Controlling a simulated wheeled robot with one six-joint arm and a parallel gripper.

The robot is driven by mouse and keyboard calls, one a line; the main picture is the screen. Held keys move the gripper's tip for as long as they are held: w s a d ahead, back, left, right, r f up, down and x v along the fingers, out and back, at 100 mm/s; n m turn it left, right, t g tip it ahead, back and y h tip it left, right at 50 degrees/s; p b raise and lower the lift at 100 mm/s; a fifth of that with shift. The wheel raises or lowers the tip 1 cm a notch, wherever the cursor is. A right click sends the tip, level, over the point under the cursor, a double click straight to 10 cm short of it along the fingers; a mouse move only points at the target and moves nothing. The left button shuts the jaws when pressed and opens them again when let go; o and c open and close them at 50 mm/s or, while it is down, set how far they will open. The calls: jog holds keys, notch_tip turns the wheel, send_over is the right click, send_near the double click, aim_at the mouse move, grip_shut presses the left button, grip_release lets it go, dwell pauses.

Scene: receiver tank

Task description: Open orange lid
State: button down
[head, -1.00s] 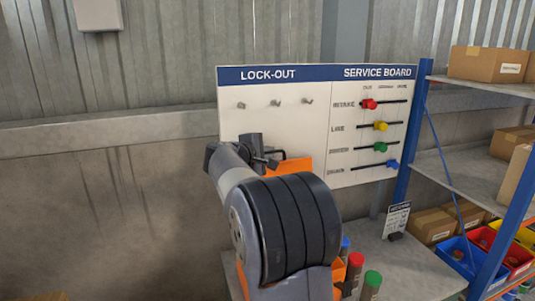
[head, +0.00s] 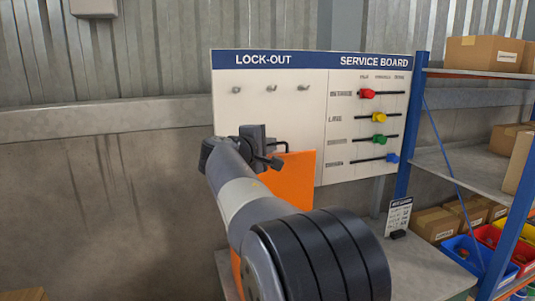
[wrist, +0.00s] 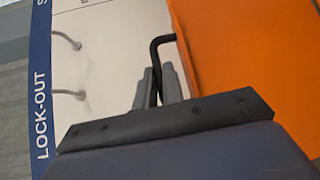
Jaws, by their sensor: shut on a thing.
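The orange lid (head: 292,182) stands raised and steep in front of the lower part of the service board in the head view. In the wrist view the lid (wrist: 245,50) fills the upper right. A black bent handle (wrist: 161,46) stands at the lid's edge; it also shows in the head view (head: 285,146). My gripper (wrist: 158,92) is shut on the handle, its grey fingers on either side of the bar. My arm hides the lower part of the lid and what lies beneath it.
The lock-out and service board (head: 312,75) stands close behind my gripper, with several hooks and coloured sliders such as the red one (head: 367,94). A blue shelf rack (head: 415,120) with boxes and bins stands at the right. The wall at the left is clear.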

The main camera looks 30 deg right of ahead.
dwell(0.3)
jog(key=c, duration=1.8)
grip_release()
jog(key=b+v, duration=0.2)
jog(key=v, duration=0.9)
grip_shut()
jog(key=shift+d+f, duration=0.1)
jog(key=shift+f, duration=0.05)
